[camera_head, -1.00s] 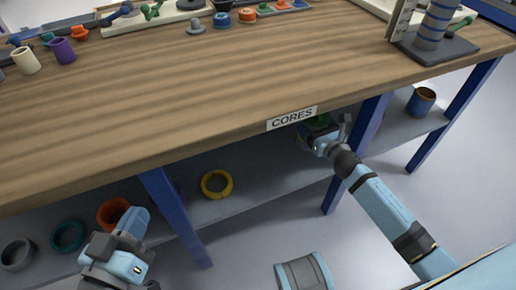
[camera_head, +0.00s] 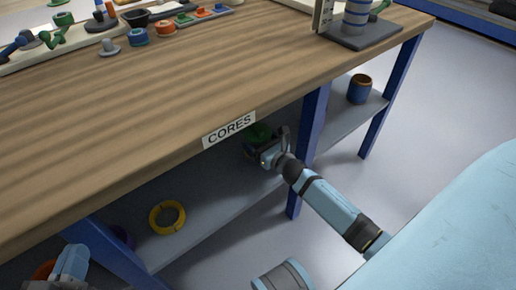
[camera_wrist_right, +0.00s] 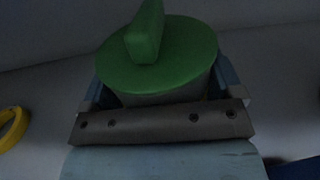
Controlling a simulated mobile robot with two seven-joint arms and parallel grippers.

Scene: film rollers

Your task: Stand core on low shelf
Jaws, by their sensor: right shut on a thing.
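My right gripper (camera_head: 264,150) reaches under the table top, over the low shelf (camera_head: 215,190), below the CORES sign. It is shut on a core with a round green top (camera_head: 259,131). In the right wrist view, the green top (camera_wrist_right: 185,62) carries a raised green bar, and the grey body sits between the two blue fingers of the gripper (camera_wrist_right: 162,88). The core looks upright. I cannot tell if its base touches the shelf. My left gripper (camera_head: 68,268) is at the bottom left edge, partly cut off; its fingers are not clear.
A yellow ring (camera_head: 155,224) lies on the shelf, with a purple ring (camera_head: 122,236) behind a blue leg. A blue and orange core (camera_head: 359,89) stands at the shelf's right end. A blue table leg (camera_head: 309,130) is close right of my right gripper. The CORES sign (camera_head: 229,130) hangs above.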

